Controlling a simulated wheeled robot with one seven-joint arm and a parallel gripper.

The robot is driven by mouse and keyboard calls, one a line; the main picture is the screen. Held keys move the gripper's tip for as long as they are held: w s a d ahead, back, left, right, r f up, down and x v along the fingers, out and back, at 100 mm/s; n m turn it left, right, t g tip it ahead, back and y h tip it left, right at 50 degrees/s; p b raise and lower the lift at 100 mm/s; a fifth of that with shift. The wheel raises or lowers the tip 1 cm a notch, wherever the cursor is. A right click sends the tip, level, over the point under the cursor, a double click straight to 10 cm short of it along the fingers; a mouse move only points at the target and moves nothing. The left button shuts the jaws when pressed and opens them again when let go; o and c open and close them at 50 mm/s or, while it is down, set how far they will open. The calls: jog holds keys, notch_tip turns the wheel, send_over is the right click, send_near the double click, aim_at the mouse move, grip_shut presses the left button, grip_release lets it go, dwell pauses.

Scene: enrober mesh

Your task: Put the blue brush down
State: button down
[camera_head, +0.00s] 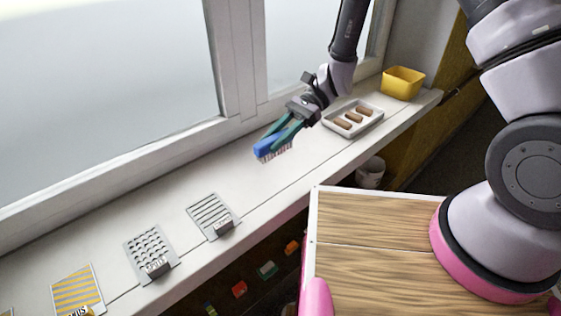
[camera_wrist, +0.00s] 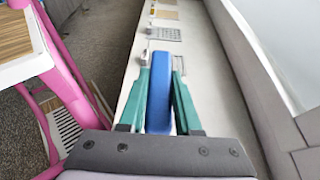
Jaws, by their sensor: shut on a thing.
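The blue brush (camera_head: 266,147) has a blue back and pale and reddish bristles pointing down. My gripper (camera_head: 280,135), with green fingers, is shut on it. The brush is above the white windowsill (camera_head: 175,180), left of the tray; I cannot tell whether the bristles touch the sill. In the wrist view the brush's blue back (camera_wrist: 159,92) lies between the two green fingers, pointing along the sill.
A white tray (camera_head: 372,122) with brown pieces and a yellow container (camera_head: 403,83) stand to the right. A slatted grey plate (camera_head: 203,212), a grey plate with holes (camera_head: 142,243) and a yellow-striped plate (camera_head: 70,291) lie left. Sill between brush and slatted plate is clear.

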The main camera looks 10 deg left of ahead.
aim_at(276, 154)
jog(key=f, duration=0.5)
jog(key=shift+w+f, duration=0.1)
jog(key=shift+w, duration=0.3)
jog(key=shift+f, duration=2.4)
jog(key=c, duration=0.6)
grip_release()
jog(key=shift+w, duration=0.1)
jog(key=v, duration=1.2)
